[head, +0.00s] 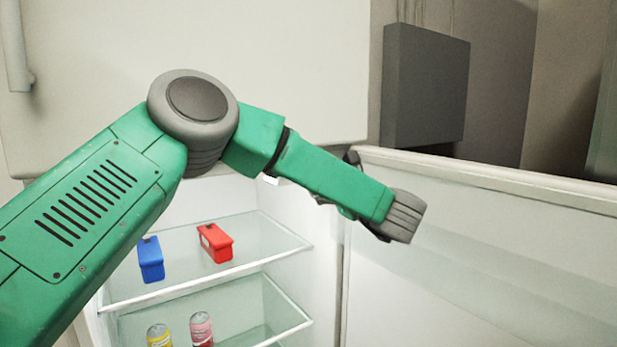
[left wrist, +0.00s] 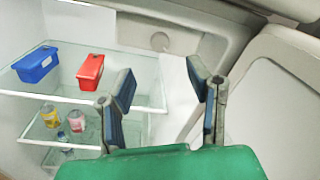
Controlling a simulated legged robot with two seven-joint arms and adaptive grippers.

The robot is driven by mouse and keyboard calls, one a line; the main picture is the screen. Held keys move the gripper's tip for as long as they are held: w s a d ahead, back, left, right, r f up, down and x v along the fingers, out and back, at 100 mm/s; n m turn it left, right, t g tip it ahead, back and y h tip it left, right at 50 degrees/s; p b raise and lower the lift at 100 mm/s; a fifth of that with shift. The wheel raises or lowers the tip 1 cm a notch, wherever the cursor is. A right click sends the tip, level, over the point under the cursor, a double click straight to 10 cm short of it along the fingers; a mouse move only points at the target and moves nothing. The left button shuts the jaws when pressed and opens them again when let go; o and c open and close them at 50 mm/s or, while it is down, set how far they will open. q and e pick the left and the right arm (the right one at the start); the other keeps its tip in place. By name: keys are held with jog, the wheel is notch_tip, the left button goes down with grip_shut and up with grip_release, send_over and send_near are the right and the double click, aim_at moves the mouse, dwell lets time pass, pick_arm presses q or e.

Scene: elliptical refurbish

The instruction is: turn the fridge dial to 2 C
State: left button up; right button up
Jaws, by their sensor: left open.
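The fridge dial (left wrist: 160,41) is a small, pale round knob on the panel at the top of the open fridge compartment, in the left wrist view. Its markings are too small to read, so I cannot tell its setting. The head view does not show it. My left gripper (left wrist: 160,70) is open and empty, its two blue-padded fingers spread below the dial in the picture, apart from it. In the head view my left arm reaches across the fridge front and its fingers are mostly hidden behind the wrist. My right gripper is not in view.
The open fridge door (head: 480,240) stands to the right of my wrist. A blue bin (head: 151,260) and a red bin (head: 215,243) sit on the upper glass shelf (head: 270,233). A yellow can (head: 159,336) and a pink can (head: 201,329) stand below.

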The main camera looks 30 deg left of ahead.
pick_arm(q)
jog(key=x, duration=0.9)
jog(key=shift+p, duration=0.35)
grip_shut()
